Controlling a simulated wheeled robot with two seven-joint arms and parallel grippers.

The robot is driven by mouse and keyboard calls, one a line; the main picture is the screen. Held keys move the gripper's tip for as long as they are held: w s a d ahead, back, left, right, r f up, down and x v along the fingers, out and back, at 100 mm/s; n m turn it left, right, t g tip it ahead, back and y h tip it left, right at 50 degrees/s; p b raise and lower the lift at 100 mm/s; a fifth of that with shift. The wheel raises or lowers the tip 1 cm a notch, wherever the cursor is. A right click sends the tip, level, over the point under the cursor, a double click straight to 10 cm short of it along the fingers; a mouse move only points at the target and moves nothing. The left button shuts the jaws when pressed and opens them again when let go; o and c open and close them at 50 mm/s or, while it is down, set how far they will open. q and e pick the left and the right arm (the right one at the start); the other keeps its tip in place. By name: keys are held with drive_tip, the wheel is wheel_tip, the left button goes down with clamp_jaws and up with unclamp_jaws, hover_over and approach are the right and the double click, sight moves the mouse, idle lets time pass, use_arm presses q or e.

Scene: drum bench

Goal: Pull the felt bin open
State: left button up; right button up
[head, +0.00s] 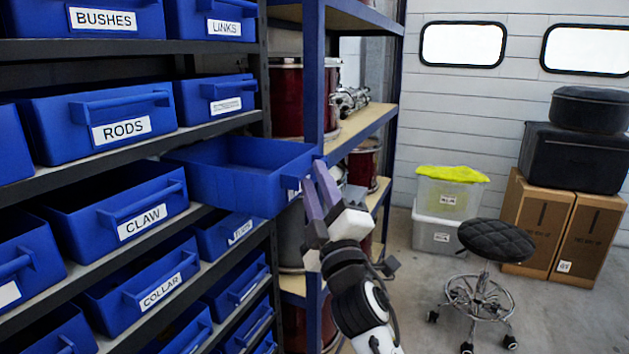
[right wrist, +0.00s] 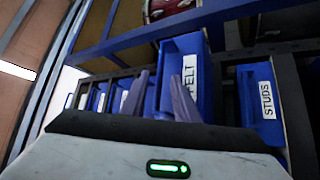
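The felt bin (head: 240,175) is a blue bin that sticks far out of the shelf, well past its neighbours. Its interior looks empty. In the right wrist view the felt bin (right wrist: 184,50) shows a white label, partly hidden, that reads "ELT". My right gripper (head: 313,167) is at the bin's front, its purple fingers against or just before the handle area. In the right wrist view my right gripper (right wrist: 159,74) has its fingers apart with blue between them. The fingers hide the handle, so a firm grip cannot be made out. My left gripper is out of view.
Other labelled blue bins, such as the claw bin (head: 125,210) and the studs bin (right wrist: 262,100), fill the rack. A blue post (head: 314,80) and drum shelves stand close behind my right gripper. A stool (head: 482,245) and clear boxes (head: 440,215) stand on the floor at right.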

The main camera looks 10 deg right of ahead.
drive_tip(key=b+v, duration=0.1)
drive_tip(key=v, duration=0.8)
drive_tip(key=shift+s, duration=0.2)
drive_tip(key=shift+f, duration=0.15)
drive_tip(key=s+d+f+m+g+y, duration=0.1)
drive_tip(key=s+f+m+g, duration=0.2)
drive_tip(key=f, duration=1)
drive_tip(key=s+f+m+g, duration=0.2)
drive_tip(key=s+f+g, duration=0.2)
drive_tip(key=f, duration=0.9)
drive_tip(key=s+f+m+g+y, duration=0.1)
drive_tip(key=s+f+m+g, duration=0.5)
drive_tip(key=s+f, duration=1.4)
drive_tip(key=shift+s+f+g, duration=0.2)
drive_tip(key=shift+f+g, duration=0.3)
drive_tip(key=shift+f, duration=0.05)
